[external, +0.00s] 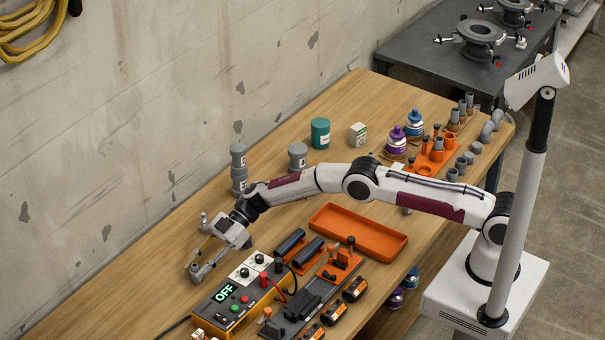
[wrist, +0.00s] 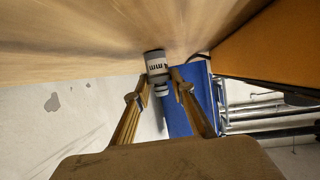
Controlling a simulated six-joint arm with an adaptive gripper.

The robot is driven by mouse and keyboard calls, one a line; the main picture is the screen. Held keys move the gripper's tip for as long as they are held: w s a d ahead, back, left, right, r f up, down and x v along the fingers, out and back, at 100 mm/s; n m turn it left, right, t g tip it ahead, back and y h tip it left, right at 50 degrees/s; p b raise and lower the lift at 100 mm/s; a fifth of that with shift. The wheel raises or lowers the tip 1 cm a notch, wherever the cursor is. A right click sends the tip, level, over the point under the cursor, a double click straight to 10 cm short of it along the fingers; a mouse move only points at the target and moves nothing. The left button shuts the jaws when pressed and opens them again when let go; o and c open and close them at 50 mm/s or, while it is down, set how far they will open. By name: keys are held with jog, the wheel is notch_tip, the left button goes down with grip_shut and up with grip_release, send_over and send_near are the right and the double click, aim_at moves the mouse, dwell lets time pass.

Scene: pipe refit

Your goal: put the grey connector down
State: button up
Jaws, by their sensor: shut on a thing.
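The grey connector (wrist: 157,66), a short grey cylinder with a pale band and dark marks, is between the fingertips of my gripper (wrist: 160,88) in the wrist view. My gripper is shut on it. In the external view my gripper (external: 196,258) is low over the left part of the wooden table (external: 157,262), left of the orange power unit. The connector cannot be made out clearly there. The wood fills the top of the wrist view, close to the connector's far end; I cannot tell whether they touch.
The power unit (external: 237,300), reading OFF, stands right beside my gripper. An orange tray (external: 358,232) and black tubes (external: 290,241) lie further right. Grey stacked fittings (external: 238,168) stand by the wall. The tabletop left of my gripper is clear.

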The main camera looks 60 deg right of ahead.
jog(key=shift+f, duration=0.15)
jog(key=o, duration=1.1)
jog(key=shift+r, duration=0.2)
jog(key=shift+d+r, duration=0.15)
jog(key=shift+d, duration=0.2)
jog(key=shift+v, duration=5.6)
